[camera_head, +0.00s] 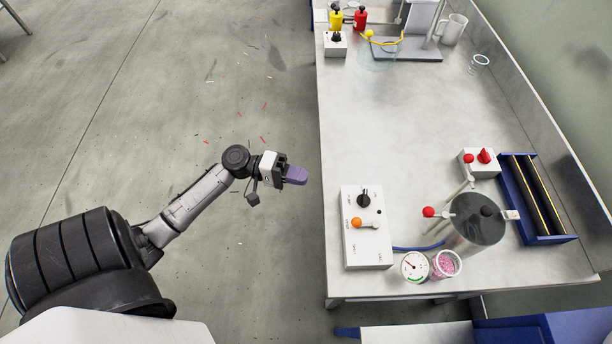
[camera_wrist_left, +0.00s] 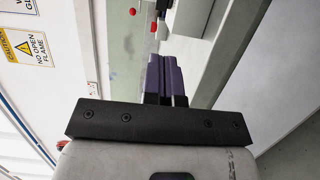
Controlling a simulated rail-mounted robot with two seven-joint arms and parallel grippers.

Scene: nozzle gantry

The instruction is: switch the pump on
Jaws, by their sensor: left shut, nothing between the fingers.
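A white control box (camera_head: 366,250) stands at the table's near left edge, with a black knob (camera_head: 364,200) above an orange-tipped lever (camera_head: 357,222). Its labels are too small to read. A smaller white box (camera_head: 467,170) with a red knob (camera_head: 485,156) sits farther right. Another small box with a black knob (camera_head: 336,37) is at the far left corner. I cannot tell which control is the pump's. My left gripper (camera_head: 300,176) is shut and empty, left of the table edge and apart from the boxes. Its purple fingers (camera_wrist_left: 168,65) are together in the left wrist view.
A blue hose (camera_head: 418,247) runs from the control box towards a dark-topped clear vessel (camera_head: 478,222). A gauge (camera_head: 414,266) and a cup of pink bits (camera_head: 446,264) stand nearby. A blue rack (camera_head: 522,225) is at the right. The middle of the table (camera_head: 410,120) is clear.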

